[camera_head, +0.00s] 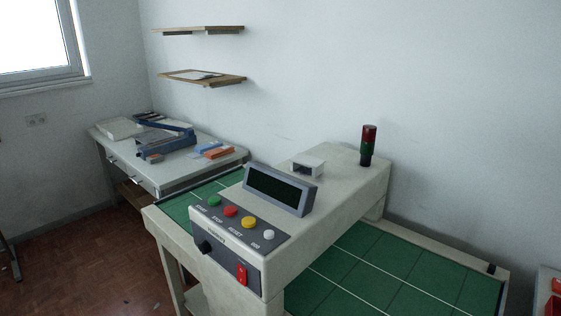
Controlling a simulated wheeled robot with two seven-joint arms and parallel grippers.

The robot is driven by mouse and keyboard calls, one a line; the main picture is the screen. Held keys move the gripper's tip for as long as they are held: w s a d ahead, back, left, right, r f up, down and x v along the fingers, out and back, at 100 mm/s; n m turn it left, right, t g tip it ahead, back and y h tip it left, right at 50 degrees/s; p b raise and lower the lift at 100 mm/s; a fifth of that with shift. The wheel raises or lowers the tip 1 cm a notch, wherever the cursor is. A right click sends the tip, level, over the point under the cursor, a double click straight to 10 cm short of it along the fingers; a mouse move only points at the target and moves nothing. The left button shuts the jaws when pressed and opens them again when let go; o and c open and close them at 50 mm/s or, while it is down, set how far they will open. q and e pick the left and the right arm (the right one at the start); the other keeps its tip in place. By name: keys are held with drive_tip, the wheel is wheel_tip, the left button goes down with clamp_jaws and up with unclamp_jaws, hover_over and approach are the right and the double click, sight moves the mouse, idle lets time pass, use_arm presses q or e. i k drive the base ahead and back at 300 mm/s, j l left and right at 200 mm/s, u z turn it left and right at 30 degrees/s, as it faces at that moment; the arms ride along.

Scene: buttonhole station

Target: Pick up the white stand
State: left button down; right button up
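A small white block-like piece with a dark opening in its front (308,168) sits on top of the pale machine housing (345,180), behind the grey display. It is the only small white thing on the housing that looks like the white stand, but I cannot tell for sure. It looks upright and nothing touches it from above. Neither of my grippers shows in the head view.
A button panel (240,221) faces front. Green-topped tables (370,275) lie below. A cluttered desk (175,172) and two wall shelves (202,77) are at left.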

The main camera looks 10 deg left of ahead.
sight(317, 165)
drive_tip(key=i+u, duration=0.2)
drive_tip(key=u, duration=0.2)
drive_tip(key=i+l+u, duration=0.1)
drive_tip(key=u, duration=0.35)
drive_tip(key=i+l, duration=0.05)
drive_tip(key=i, duration=0.05)
